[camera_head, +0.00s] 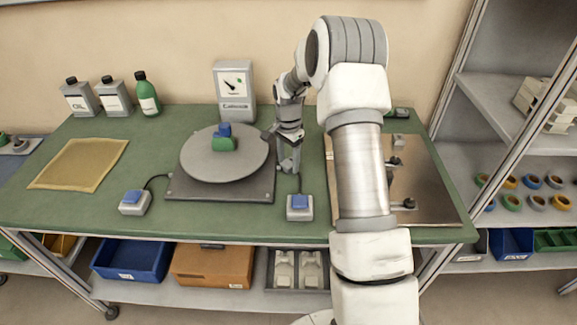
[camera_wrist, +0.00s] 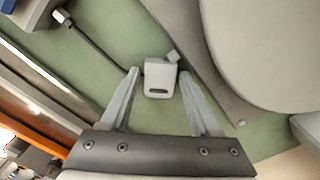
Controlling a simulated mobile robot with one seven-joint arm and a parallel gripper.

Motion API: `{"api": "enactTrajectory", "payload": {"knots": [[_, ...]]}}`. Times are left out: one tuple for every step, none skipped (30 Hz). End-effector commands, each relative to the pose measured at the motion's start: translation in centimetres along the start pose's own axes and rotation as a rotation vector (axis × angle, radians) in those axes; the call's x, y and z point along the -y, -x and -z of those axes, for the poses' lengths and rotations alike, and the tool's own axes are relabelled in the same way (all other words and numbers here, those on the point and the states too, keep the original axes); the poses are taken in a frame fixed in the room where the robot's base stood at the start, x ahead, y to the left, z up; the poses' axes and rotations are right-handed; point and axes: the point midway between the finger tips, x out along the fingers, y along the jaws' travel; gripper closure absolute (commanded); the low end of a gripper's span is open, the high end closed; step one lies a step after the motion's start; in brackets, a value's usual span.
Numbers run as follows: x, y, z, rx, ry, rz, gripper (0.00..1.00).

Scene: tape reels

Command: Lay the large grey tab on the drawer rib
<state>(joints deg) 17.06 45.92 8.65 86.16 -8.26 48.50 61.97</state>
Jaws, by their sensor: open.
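In the head view my gripper (camera_head: 289,167) points down just right of the turntable, and the tab is not clear there. An orange-brown drawer (camera_head: 212,268) sits below the bench; I cannot make out its rib.
The turntable (camera_head: 224,158) carries blue and green pieces. Blue-topped switch boxes (camera_head: 134,203) and (camera_head: 299,208) with cables stand at the front edge. A blue bin (camera_head: 132,260) and a grey tray (camera_head: 298,287) flank the drawer. A metal plate (camera_head: 425,185) lies at right.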

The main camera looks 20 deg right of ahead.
Motion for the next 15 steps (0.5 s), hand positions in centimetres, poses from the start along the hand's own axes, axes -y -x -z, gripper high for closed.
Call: {"api": "enactTrajectory", "payload": {"knots": [[-0.01, 0.01, 0.01, 0.0, 0.0, 0.0, 0.43], [-0.01, 0.01, 0.01, 0.0, 0.0, 0.0, 0.48], [-0.01, 0.02, 0.01, 0.0, 0.0, 0.0, 0.55], [-0.01, 0.02, 0.01, 0.0, 0.0, 0.0, 0.61], [-0.01, 0.02, 0.01, 0.0, 0.0, 0.0, 0.66], [-0.01, 0.02, 0.01, 0.0, 0.0, 0.0, 0.73], [-0.01, 0.02, 0.01, 0.0, 0.0, -0.001, 0.79], [-0.01, 0.03, 0.01, 0.0, 0.0, 0.0, 0.84], [-0.02, 0.03, 0.01, 0.0, 0.0, -0.001, 0.92], [-0.02, 0.03, 0.01, 0.0, 0.0, -0.001, 0.97], [-0.02, 0.03, 0.02, 0.0, 0.0, -0.001, 1.0], [-0.01, 0.04, 0.02, 0.0, 0.0, -0.001, 1.0], [-0.01, 0.04, 0.02, 0.0, 0.0, -0.001, 1.0], [-0.01, 0.04, 0.02, 0.0, 0.0, -0.001, 1.0], [-0.01, 0.04, 0.02, 0.0, 0.0, -0.001, 1.0]]}}
